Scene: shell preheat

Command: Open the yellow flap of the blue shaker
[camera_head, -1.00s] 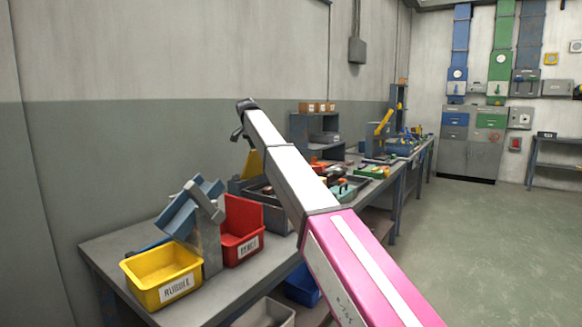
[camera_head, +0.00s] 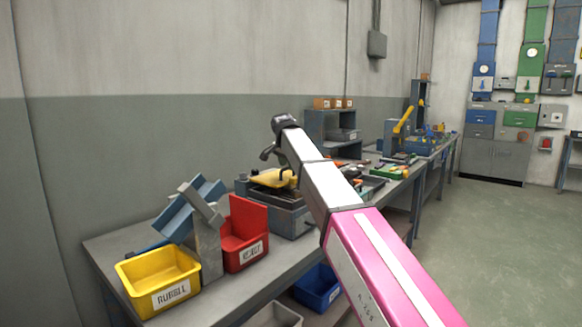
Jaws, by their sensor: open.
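The shaker appears as a dark blue-grey box (camera_head: 287,221) on the workbench, behind the red bin. Its yellow flap (camera_head: 268,178) lies low over the top of the box, close to flat with a slight tilt. My gripper (camera_head: 267,153) is open and empty, just above the flap, with its fingers pointing down and left. I cannot tell whether it touches the flap. My white and pink arm hides the right part of the box and some of the bench behind.
A yellow bin (camera_head: 159,279), a red bin (camera_head: 243,236) and a tilted blue chute on a grey stand (camera_head: 207,245) occupy the bench's near end. A grey shelf (camera_head: 327,126) stands behind. A blue bin (camera_head: 318,286) sits below. The floor (camera_head: 470,260) at right is clear.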

